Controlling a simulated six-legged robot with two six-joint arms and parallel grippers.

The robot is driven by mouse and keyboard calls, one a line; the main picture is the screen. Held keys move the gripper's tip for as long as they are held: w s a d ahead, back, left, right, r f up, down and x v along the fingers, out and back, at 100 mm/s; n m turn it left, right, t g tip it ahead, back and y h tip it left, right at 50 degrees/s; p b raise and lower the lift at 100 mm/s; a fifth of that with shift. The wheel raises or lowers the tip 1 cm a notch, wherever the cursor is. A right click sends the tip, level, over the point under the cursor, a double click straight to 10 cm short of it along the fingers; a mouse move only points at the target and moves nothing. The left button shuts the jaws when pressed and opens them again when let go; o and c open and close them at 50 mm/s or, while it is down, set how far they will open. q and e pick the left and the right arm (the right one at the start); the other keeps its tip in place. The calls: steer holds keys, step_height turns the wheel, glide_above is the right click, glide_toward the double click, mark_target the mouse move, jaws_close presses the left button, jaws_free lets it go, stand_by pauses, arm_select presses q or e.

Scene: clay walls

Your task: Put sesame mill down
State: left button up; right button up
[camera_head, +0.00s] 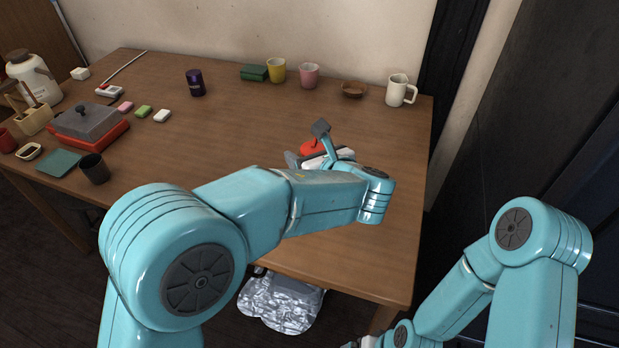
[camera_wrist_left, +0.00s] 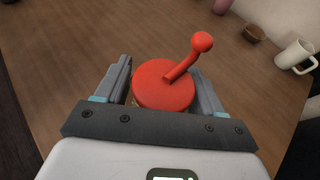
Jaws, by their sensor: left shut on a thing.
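The sesame mill (camera_wrist_left: 165,86) has a round red top and a red crank with a ball knob. It sits between the two fingers of my left gripper (camera_wrist_left: 166,80), which is shut on it. In the head view the mill's red top (camera_head: 312,147) shows beyond my left arm, over the right part of the wooden table (camera_head: 230,120). My left gripper (camera_head: 310,158) is partly hidden there by the wrist. The mill's lower body is hidden, so I cannot tell whether it touches the table. My right arm is at the lower right, and its fingers are not visible.
A white mug (camera_head: 400,90), brown bowl (camera_head: 354,89), pink cup (camera_head: 309,76) and yellow cup (camera_head: 277,70) stand along the back edge. A dark purple can (camera_head: 195,83) is left of them. A red griddle (camera_head: 90,138) is at the left. The table's middle is clear.

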arm_select(q)
step_height(320, 180, down, 6)
steer(key=shift+w+b, duration=0.1)
steer(key=shift+b, duration=0.55)
steer(key=shift+f, duration=0.1)
steer(key=o, duration=1.2)
